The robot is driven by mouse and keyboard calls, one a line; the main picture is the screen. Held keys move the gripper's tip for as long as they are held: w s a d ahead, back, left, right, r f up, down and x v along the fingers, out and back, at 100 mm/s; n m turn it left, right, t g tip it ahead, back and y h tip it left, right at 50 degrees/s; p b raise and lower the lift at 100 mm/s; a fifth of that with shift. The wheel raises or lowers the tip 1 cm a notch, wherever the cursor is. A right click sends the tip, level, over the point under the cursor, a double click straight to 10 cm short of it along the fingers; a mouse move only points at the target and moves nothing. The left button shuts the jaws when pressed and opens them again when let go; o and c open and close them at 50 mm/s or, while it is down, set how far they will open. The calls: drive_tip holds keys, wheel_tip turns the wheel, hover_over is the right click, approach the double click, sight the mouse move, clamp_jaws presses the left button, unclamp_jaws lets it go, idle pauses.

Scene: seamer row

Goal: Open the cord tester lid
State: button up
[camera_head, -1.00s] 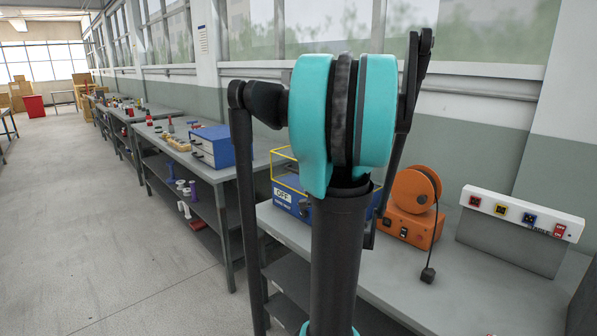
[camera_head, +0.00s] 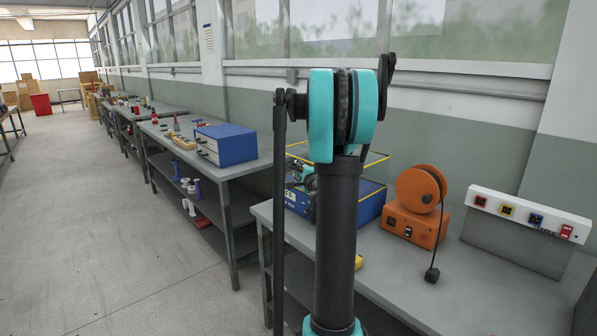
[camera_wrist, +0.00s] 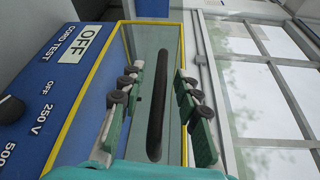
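The cord tester is a blue box (camera_head: 371,206) on the near bench, partly behind my arm in the head view. Its clear lid with yellow edges (camera_head: 377,158) sits over it and looks closed. In the wrist view its blue panel (camera_wrist: 62,78) reads "OFF" and "CORD TEST", with a black knob at the left edge. A long black handle (camera_wrist: 157,115) lies along the lid. My gripper (camera_wrist: 160,84) is open, with one finger on each side of the handle; contact cannot be told. In the head view my gripper (camera_head: 302,184) is at the tester, partly hidden.
An orange reel unit (camera_head: 411,222) with a hanging plug stands right of the tester. A grey panel with coloured sockets (camera_head: 515,240) is farther right. A small yellow thing (camera_head: 359,262) shows beside my arm. A blue-topped box (camera_head: 227,147) stands on the bench beyond.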

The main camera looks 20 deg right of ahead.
drive_tip(key=shift+w, duration=0.1)
drive_tip(key=shift+c, duration=0.4)
clamp_jaws()
